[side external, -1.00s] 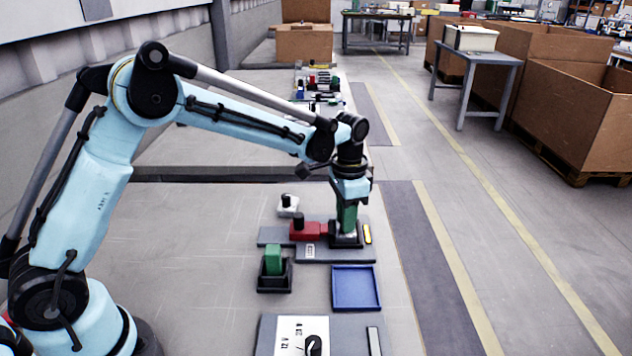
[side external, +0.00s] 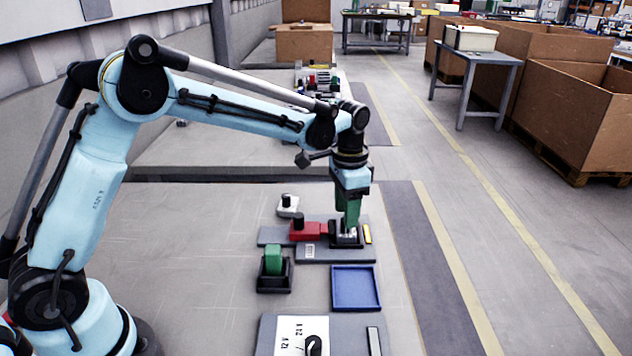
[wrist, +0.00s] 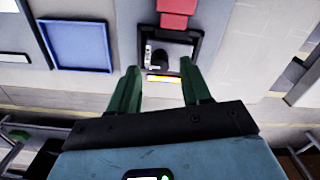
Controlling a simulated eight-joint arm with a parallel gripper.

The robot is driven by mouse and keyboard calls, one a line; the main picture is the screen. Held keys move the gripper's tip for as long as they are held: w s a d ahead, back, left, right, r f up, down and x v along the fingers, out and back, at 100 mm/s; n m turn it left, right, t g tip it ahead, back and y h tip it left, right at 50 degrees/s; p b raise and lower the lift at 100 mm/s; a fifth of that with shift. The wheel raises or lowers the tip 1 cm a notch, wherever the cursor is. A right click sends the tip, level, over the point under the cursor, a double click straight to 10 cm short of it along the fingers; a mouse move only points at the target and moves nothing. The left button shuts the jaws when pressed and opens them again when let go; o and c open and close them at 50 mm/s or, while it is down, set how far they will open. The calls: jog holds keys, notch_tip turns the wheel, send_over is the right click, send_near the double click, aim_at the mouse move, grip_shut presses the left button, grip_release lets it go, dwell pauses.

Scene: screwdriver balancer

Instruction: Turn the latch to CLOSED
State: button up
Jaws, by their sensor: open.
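The latch looks to be the red block (side external: 306,230) with a black knob (side external: 298,219), lying on a grey plate (side external: 330,254) left of a dark square socket (side external: 340,242). Its red end (wrist: 176,8) shows at the top of the wrist view, against the socket frame. In the socket (wrist: 197,40) sit a dark rounded part and a pale labelled part. My gripper (side external: 349,226) points down over the socket. In the wrist view its green fingers (wrist: 157,72) are apart with nothing held between them. I cannot read any CLOSED mark.
A yellow strip (side external: 367,234) lies right of the socket. A green block (side external: 273,260) stands in a black holder in front. A blue tray (side external: 356,288) looks empty. A plate with a 12 V/24 V dial (side external: 313,345) is nearest. A grey-white part (side external: 288,206) is behind.

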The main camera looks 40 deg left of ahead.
notch_tip(320, 180, up, 10)
dwell(0.4)
jog(key=shift+s, duration=0.1)
jog(key=s+a+f+n+t, duration=0.1)
jog(key=s+a+n+t, duration=0.1)
jog(key=s, duration=0.7)
jog(key=s+a+f+n+t, duration=0.1)
jog(key=s+a+n+t, duration=0.1)
jog(key=s+t, duration=0.3)
jog(key=s+n, duration=0.1)
jog(key=s, duration=0.3)
jog(key=shift+s+a+f+n, duration=0.15)
jog(key=shift+s+f+n, duration=0.2)
jog(key=shift+s+n, duration=0.05)
